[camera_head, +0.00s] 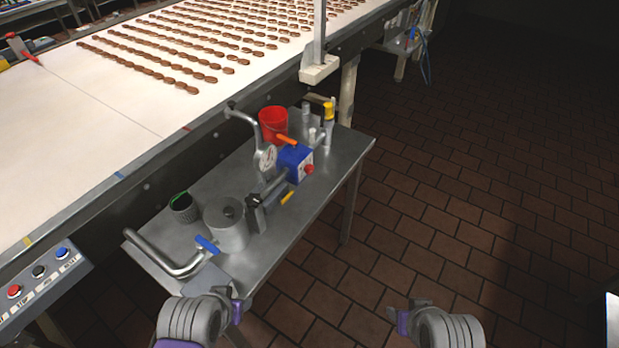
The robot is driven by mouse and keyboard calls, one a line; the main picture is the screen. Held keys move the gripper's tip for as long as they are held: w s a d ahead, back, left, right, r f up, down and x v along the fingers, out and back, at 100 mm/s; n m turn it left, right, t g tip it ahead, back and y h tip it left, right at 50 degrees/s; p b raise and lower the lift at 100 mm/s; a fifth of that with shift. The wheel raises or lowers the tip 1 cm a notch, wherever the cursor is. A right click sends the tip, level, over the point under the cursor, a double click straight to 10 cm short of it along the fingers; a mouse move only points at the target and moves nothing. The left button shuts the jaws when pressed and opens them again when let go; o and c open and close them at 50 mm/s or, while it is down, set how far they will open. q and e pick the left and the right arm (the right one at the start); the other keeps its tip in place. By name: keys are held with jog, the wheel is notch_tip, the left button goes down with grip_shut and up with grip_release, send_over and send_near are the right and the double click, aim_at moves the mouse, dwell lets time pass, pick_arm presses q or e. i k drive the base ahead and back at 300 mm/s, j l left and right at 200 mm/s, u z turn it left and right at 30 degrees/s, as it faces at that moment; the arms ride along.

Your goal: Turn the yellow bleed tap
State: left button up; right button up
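A small yellow lever (287,198) sticks out low on the front side of the pipework on the steel table, below the blue box. A second yellow part, a yellow cap (328,110), tops an upright fitting at the table's far right end. I cannot tell for sure which of the two is the bleed tap. My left gripper (237,310) is at the table's near end, below and left of the yellow lever and apart from it. My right gripper (398,320) is over the floor, right of the table. Whether either is open or shut is unclear; neither visibly holds anything.
The steel table (345,150) also carries a metal canister (227,228), a blue handle (207,244), a gauge (265,158), a blue box (296,163) with a red knob, an orange lever (287,139), a red bucket (273,122) and a dark cup (184,207). A conveyor (90,130) runs behind.

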aim_at(282, 201)
jog(key=i+l, duration=1.8)
jog(key=i, duration=0.15)
jog(key=i+l+u, duration=0.2)
jog(key=i+l, duration=0.2)
jog(key=i+l+u, duration=0.2)
jog(key=i+l, duration=0.15)
jog(key=l, duration=0.2)
jog(key=u, duration=3.35)
